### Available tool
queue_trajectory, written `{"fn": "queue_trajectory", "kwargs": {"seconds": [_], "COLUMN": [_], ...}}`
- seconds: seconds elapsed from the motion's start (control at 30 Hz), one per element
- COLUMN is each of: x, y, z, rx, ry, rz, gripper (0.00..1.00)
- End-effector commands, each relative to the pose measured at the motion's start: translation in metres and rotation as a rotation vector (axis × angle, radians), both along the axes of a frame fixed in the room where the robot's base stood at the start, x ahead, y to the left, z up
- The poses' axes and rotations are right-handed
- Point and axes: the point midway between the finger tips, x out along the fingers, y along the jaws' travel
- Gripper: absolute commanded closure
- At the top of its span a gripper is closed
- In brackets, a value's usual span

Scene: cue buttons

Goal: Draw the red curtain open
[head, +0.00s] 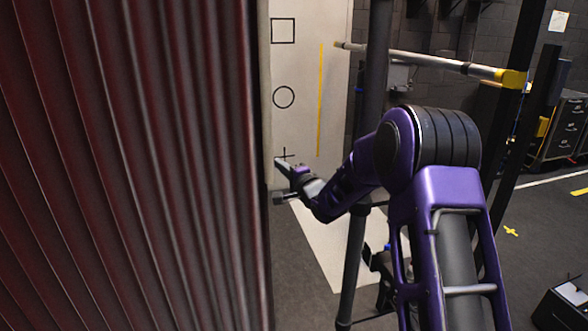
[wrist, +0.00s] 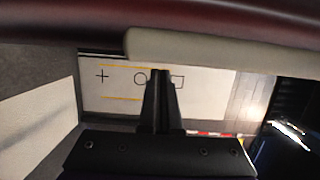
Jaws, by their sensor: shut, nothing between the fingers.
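The dark red pleated curtain (head: 130,170) hangs over the left part of the head view, its right edge upright near the white panel. In the wrist view the curtain (wrist: 200,16) runs as a dark red band along the top. My gripper (head: 279,163) is just right of the curtain's edge in the head view, in front of the panel's cross mark. In the wrist view my gripper (wrist: 161,74) has its fingers together and empty. Its fingertips appear close to a pale beige strip (wrist: 215,50) below the red band; I cannot tell whether they touch it.
The white panel (head: 305,60) carries a square, a circle, a cross and a yellow line. A dark upright post (head: 374,60) and a horizontal bar (head: 430,59) with a yellow end stand to the right. Open floor (head: 545,220) lies at the far right.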

Motion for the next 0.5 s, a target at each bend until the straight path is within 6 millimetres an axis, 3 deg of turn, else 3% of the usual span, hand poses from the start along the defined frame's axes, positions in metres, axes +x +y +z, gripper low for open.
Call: {"fn": "queue_trajectory", "kwargs": {"seconds": [0.17, 0.5], "x": [-0.0040, -0.0045], "y": [0.0126, 0.0136], "z": [0.0001, -0.0001], "rx": [-0.001, -0.001], "ry": [-0.001, -0.001], "rz": [0.000, -0.002], "gripper": [1.00, 1.00]}}
